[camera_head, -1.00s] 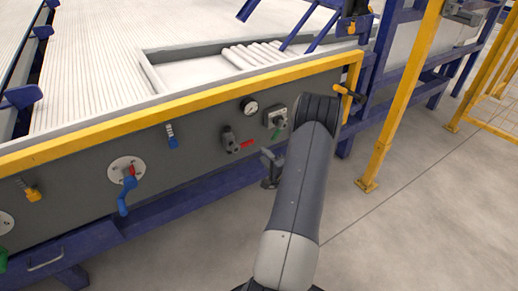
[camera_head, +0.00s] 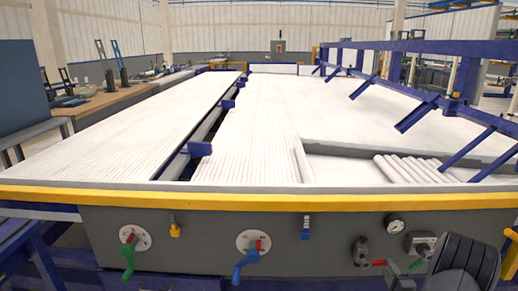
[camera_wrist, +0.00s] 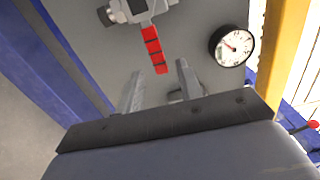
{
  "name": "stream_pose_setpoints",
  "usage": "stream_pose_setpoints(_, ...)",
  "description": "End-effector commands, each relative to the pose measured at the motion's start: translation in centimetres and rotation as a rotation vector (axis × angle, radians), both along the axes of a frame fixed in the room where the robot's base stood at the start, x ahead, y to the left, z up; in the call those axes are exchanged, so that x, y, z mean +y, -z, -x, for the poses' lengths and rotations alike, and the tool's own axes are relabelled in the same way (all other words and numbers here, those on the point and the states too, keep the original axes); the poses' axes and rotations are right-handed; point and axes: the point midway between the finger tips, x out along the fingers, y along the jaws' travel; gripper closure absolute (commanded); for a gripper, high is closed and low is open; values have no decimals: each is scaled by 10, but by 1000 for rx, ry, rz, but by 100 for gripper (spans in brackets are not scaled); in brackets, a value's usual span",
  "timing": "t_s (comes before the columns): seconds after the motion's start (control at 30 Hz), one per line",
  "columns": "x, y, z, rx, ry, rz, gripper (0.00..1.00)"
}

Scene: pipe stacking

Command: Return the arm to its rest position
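My arm is at the lower right of the head view, in front of the grey control panel (camera_head: 330,240). Its dark rounded joint is large there, and most of the arm below is cut off by the frame. My gripper (camera_wrist: 159,86) shows in the wrist view with its two grey fingers apart and nothing between them. The red valve handle (camera_wrist: 153,48) is just beyond the fingertips, and I see no contact. Part of the gripper (camera_head: 398,279) also shows at the bottom edge of the head view, below the red handle (camera_head: 378,262).
A pressure gauge (camera_head: 394,226) and a switch box (camera_head: 420,243) are close to the arm. A yellow rail (camera_head: 260,199) runs along the panel top. Behind it lie the white pipe bed and several loose pipes (camera_head: 412,168).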

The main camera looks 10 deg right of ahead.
Motion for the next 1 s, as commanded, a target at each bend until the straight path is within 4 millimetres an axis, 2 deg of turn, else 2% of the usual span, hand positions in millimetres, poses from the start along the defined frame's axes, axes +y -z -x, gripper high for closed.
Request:
stream_pose_setpoints(0.1,-4,1,-19,-2,-2,1,65)
stream_pose_setpoints(0.33,-9,0,-36,-1,1,-1,65)
stream_pose_setpoints(0.77,-8,-1,-33,2,1,10,65)
stream_pose_setpoints(0.87,-7,-1,-26,1,1,1,65)
stream_pose_setpoints(1.0,-3,-1,-6,1,3,-4,65)
